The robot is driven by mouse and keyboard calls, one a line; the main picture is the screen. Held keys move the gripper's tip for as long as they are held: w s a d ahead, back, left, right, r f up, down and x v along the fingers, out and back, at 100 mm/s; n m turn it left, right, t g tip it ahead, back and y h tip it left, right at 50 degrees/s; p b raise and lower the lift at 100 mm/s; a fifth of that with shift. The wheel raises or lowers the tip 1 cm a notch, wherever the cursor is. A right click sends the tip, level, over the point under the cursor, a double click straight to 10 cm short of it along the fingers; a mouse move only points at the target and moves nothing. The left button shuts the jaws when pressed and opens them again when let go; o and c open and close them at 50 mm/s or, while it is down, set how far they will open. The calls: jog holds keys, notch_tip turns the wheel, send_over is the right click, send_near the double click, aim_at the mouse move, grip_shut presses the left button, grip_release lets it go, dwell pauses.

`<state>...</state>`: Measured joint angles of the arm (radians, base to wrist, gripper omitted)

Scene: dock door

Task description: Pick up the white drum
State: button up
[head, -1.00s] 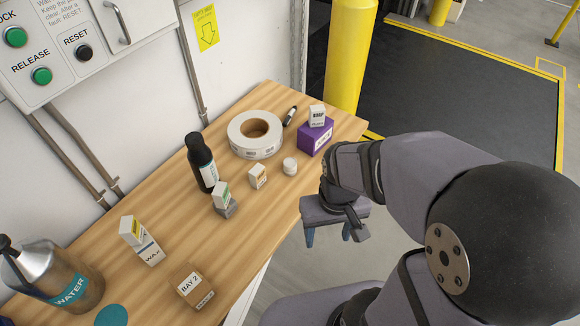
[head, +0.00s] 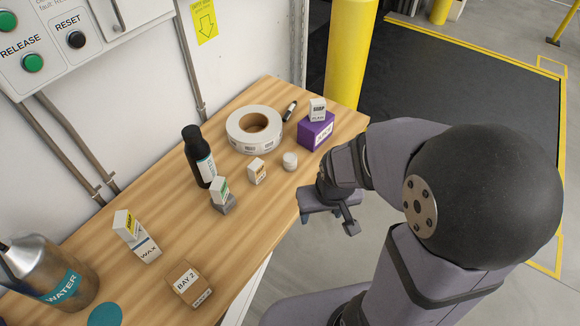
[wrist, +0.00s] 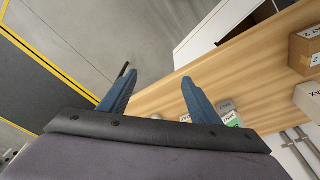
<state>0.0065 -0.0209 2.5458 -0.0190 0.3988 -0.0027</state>
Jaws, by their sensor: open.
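The white drum (head: 290,161) is a small, short white cylinder standing upright on the wooden table near its right edge, in the head view. It stands in front of the white tape roll (head: 254,130) and left of a purple box (head: 316,131). I cannot clearly make out the drum in that view.
A small carton (head: 257,171) stands close left of the drum. A white carton (head: 318,109) sits on the purple box. A black bottle (head: 199,156), a wax carton (head: 146,249), a cardboard box (head: 188,284) and a water flask (head: 48,272) stand further left.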

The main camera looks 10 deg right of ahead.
jog(key=w+f+t+b, duration=0.5)
jog(key=w+f+b, duration=0.3)
jog(key=w, duration=0.4)
jog(key=t+y+b, duration=0.1)
jog(key=t+b, duration=0.6)
send_near(292, 164)
jog(key=shift+n, duration=0.3)
jog(key=w+f, duration=0.3)
jog(key=w, duration=0.1)
jog(key=shift+d+f, duration=0.35)
jog(key=shift+f, duration=0.05)
jog(key=shift+w+a+t+b, duration=0.15)
jog(key=shift+w+t+b, duration=0.2)
jog(key=shift+t+b, duration=0.7)
jog(key=shift+r+t+y+b, duration=0.3)
jog(key=shift+t+b, duration=0.25)
jog(key=shift+b, duration=0.3)
jog(key=shift+a+r, duration=0.1)
jog(key=shift+w, duration=0.15)
jog(key=shift+w+a+p, duration=0.15)
jog(key=shift+w+a, duration=0.05)
jog(key=shift+w, duration=0.95)
jog(key=shift+w+a+p, duration=0.15)
jog(key=shift+w+a, duration=0.05)
jog(key=shift+w, duration=0.95)
jog(key=shift+w+a+p, duration=0.15)
jog(key=shift+w+a, duration=0.05)
jog(key=shift+w, duration=0.9)
